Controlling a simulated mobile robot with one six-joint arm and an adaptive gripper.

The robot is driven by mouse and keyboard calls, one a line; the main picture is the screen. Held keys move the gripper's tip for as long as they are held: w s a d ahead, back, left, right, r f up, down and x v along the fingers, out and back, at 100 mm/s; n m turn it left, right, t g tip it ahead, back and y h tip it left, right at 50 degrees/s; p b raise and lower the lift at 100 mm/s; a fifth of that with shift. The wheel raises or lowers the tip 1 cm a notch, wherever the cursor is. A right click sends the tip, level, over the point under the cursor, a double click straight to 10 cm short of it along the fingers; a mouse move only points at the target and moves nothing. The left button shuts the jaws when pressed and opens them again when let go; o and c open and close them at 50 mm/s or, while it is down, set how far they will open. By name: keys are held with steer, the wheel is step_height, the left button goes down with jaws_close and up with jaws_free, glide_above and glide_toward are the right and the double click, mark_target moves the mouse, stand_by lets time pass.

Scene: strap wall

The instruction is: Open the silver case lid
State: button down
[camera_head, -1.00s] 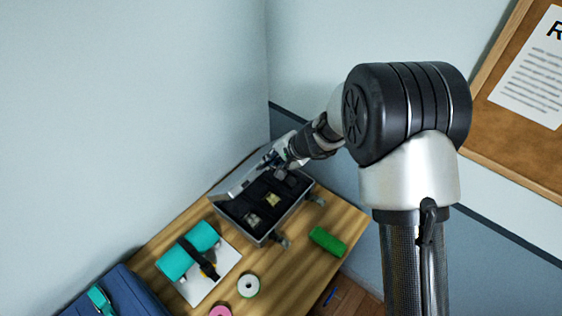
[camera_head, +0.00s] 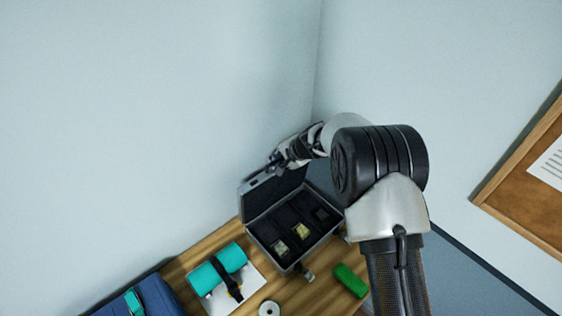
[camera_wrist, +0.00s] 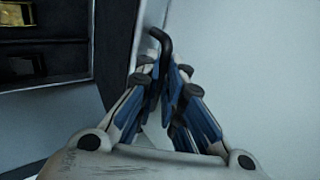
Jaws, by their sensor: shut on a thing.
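The silver case (camera_head: 317,243) stands on the wooden table with its lid (camera_head: 252,184) raised, standing steeply at the back left. Its dark inside is divided into compartments that hold small items. My gripper (camera_head: 277,160) is at the lid's upper edge in the head view. In the wrist view my gripper (camera_wrist: 168,75) is closed around a black bent handle (camera_wrist: 161,42) at the lid's edge. The fingers partly hide the handle. The dark inside of the case (camera_wrist: 45,55) shows at the left of that view.
A teal roll (camera_head: 217,268) with a black strap lies on a white board left of the case. A green block (camera_head: 350,281) and a white ring (camera_head: 269,309) lie in front. A blue case (camera_head: 160,297) is at the lower left. Walls stand close behind.

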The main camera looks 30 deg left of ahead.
steer(key=shift+r, duration=0.1)
steer(key=c, duration=1.7)
jaws_free()
steer(key=v, duration=1.2)
